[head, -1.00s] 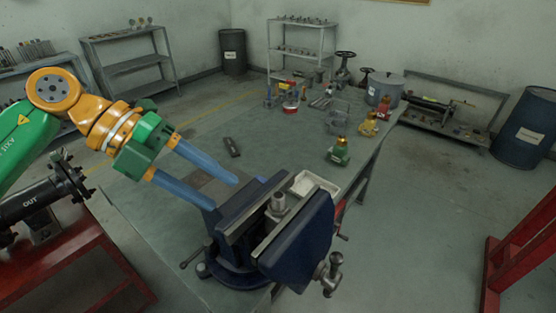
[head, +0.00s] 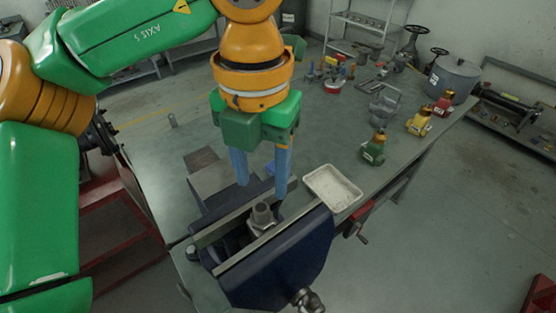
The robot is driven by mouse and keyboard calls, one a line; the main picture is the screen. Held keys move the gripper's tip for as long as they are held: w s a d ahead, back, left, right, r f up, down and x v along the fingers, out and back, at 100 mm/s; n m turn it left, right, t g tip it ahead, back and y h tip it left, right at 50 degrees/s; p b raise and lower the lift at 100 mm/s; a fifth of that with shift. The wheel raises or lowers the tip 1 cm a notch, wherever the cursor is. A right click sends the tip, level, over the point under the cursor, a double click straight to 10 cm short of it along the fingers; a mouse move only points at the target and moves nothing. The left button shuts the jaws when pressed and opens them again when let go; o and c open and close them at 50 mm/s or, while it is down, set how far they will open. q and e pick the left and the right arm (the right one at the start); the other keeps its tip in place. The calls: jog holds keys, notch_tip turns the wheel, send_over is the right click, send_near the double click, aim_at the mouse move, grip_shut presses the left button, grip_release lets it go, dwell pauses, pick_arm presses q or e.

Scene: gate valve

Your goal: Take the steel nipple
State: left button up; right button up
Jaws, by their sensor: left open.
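The steel nipple (head: 262,212) looks like a short grey upright cylinder. It rises from a wider grey piece (head: 262,229) between the jaws of the blue bench vise (head: 284,262). I cannot tell where the nipple ends and that piece begins. My left gripper (head: 261,189) points down just above and behind the nipple in the picture. Its two blue fingers are apart with nothing between them. The right finger's tip comes down near the vise's back jaw and the nipple; I cannot tell whether it touches. My right gripper is not in view.
A white tray (head: 345,202) lies just right of the vise. Green (head: 374,150), yellow (head: 420,123) and red (head: 443,104) valve bodies stand along the bench's right side. A grey pot (head: 452,80) stands behind them. The bench middle (head: 320,135) is mostly clear.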

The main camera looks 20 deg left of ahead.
aim_at(261, 206)
pick_arm(q)
jog(key=shift+s+a+f+b, duration=0.2)
jog(key=shift+f+b, duration=0.25)
jog(key=shift+f, duration=0.05)
jog(key=shift+s+a+f+b, duration=0.15)
jog(key=shift+s+f+b, duration=0.05)
jog(key=shift+f+b, duration=0.25)
jog(key=f+b, duration=0.3)
jog(key=f, duration=0.1)
jog(key=shift+w+d, duration=0.25)
jog(key=shift+w, duration=0.05)
jog(key=shift+f+b, duration=0.4)
jog(key=shift+b, duration=0.1)
jog(key=shift+s+a, duration=0.1)
jog(key=shift+r, duration=0.1)
grip_shut()
